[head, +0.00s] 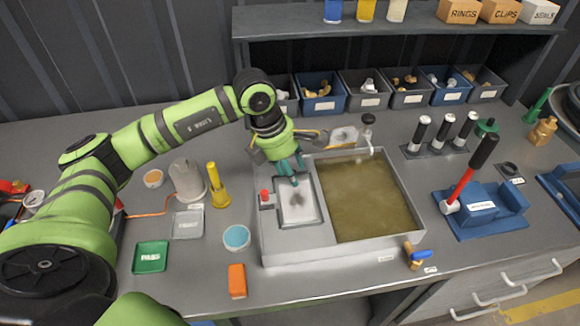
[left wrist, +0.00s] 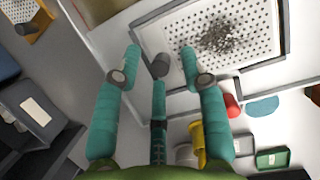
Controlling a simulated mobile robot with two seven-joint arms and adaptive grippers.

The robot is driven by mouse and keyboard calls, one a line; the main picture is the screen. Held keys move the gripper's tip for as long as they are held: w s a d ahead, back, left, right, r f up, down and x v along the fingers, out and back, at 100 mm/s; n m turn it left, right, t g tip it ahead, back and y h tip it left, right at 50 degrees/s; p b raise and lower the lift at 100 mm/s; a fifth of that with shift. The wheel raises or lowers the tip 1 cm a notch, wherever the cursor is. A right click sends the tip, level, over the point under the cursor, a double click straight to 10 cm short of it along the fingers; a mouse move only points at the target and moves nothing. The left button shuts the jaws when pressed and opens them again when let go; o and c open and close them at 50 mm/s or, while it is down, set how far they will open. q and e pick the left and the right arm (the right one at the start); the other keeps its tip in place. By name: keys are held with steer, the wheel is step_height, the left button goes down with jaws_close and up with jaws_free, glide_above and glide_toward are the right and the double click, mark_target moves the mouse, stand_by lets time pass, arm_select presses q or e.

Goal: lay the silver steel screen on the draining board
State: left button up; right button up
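A framed pale perforated plate (head: 298,202), seemingly the silver steel screen, lies flat left of the murky basin, on or in the light grey ledge (head: 290,238) that looks like the draining board. I cannot tell whether it sits in a recess. In the left wrist view the plate (left wrist: 185,35) carries a heap of dark grit. My left gripper (head: 290,167) points down over the plate's back edge. Its teal fingers (left wrist: 160,62) are spread, with a grey stub between them; I cannot tell what it belongs to. No grip shows. My right gripper is out of view.
The water basin (head: 370,195) is right of the plate. A red knob (head: 265,195) is at its left. A yellow object (head: 217,188) and a teal-topped dish (head: 236,238) stand further left. Parts bins (head: 320,95) line the back. An orange block (head: 237,280) lies in front.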

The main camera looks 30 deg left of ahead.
arm_select(q)
steer(key=shift+r, duration=0.2)
steer(key=shift+a+r, duration=0.15)
steer(key=shift+r, duration=0.25)
steer(key=b+v, duration=0.2)
steer(key=v, duration=0.9)
steer(key=shift+b, duration=0.4)
stand_by(0.3)
